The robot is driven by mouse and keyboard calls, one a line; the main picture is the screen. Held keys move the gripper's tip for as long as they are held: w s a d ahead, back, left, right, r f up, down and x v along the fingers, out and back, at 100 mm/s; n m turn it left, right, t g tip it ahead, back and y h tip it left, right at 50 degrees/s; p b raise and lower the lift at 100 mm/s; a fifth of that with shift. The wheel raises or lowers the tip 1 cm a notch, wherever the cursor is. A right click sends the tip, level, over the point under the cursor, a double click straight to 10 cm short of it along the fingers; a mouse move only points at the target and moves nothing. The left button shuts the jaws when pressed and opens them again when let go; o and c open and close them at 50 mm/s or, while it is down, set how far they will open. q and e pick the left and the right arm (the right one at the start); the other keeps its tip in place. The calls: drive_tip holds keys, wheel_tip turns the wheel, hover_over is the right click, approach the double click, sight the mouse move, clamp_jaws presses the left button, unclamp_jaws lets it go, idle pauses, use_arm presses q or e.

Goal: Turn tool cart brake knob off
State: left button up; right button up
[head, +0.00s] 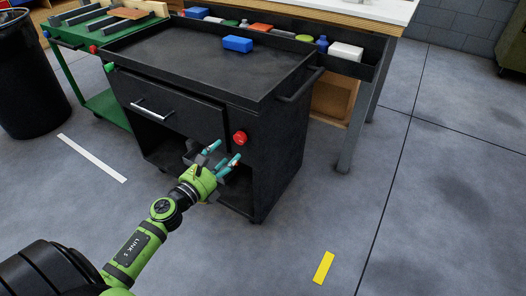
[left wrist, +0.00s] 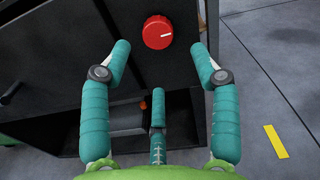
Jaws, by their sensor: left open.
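The black tool cart (head: 275,140) stands in the middle of the head view, with a drawer and an open lower shelf. A round red knob (head: 240,138) sits on its front face, right of the drawer. In the left wrist view the red knob (left wrist: 158,32) shows a white mark pointing to the right. My left gripper (head: 223,153) is open and empty, just below and in front of the knob. In the left wrist view its teal fingers (left wrist: 160,55) are spread to either side, with the knob ahead between and beyond them, apart from it. My right gripper is not in view.
A blue block (head: 237,43) lies on the cart's top tray. A green knob (head: 109,67) is at the cart's left corner. A green cart (head: 72,55) and a black bin (head: 28,80) stand left. A workbench (head: 350,15) is behind. Floor at right is clear.

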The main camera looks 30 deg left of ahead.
sight(238, 141)
use_arm(q)
drive_tip(key=shift+w+d+r, duration=0.1)
drive_tip(key=shift+w+d, duration=0.05)
drive_tip(key=shift+w, duration=1.6)
drive_tip(key=shift+w+d, duration=0.1)
drive_tip(key=shift+w, duration=1.6)
